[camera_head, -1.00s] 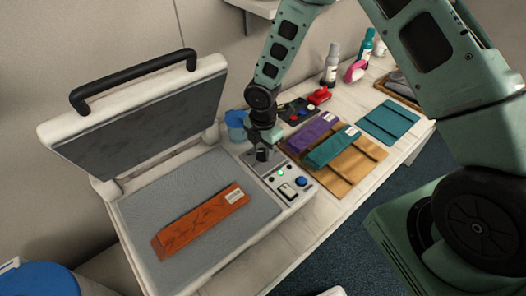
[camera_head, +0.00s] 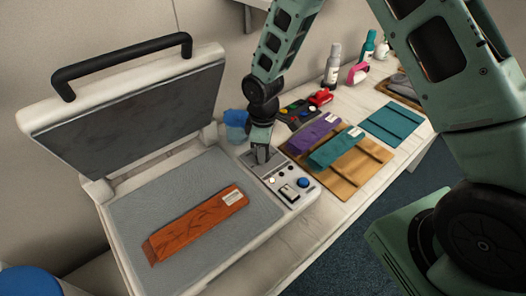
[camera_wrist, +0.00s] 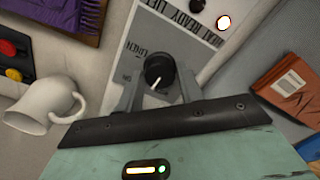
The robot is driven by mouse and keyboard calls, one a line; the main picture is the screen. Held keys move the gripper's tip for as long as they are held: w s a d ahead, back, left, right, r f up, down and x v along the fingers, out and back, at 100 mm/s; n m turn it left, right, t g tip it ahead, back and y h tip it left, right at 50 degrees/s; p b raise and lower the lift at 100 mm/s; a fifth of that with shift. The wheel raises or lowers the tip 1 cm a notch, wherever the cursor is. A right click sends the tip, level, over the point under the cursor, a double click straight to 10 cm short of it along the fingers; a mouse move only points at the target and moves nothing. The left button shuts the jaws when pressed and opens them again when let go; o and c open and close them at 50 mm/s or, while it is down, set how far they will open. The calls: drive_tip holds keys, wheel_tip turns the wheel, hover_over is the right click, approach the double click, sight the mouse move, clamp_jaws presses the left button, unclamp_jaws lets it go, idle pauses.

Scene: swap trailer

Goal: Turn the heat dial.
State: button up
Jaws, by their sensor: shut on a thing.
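The heat dial (camera_wrist: 159,70) is a round black knob with a white pointer line, on the press's grey labelled control panel (camera_wrist: 135,32). My gripper (camera_wrist: 160,80) is shut on the dial, with a finger on either side of it. In the head view my gripper (camera_head: 262,154) reaches down to the back of the panel and hides the dial. The heat press (camera_head: 118,262) stands with its lid (camera_head: 135,108) raised. A lamp (camera_wrist: 223,22) on the panel glows white with an orange rim.
An orange-brown folded piece (camera_head: 195,226) lies on the press's grey bed. Purple (camera_head: 313,133) and teal (camera_head: 335,148) folded pieces lie on a brown board to the right. A white mug (camera_wrist: 40,105) is close to my gripper. Bottles (camera_head: 333,63) stand at the back.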

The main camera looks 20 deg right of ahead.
drive_tip(key=m+b, duration=0.1)
drive_tip(key=m, duration=0.3)
drive_tip(key=shift+m, duration=0.4)
idle(0.4)
drive_tip(key=o, duration=1)
drive_tip(key=shift+r+b, duration=0.1)
drive_tip(key=shift+b, duration=0.2)
wheel_tip(320, 180, up, 17)
drive_tip(key=shift+r+b, duration=0.1)
drive_tip(key=shift+b, duration=1.15)
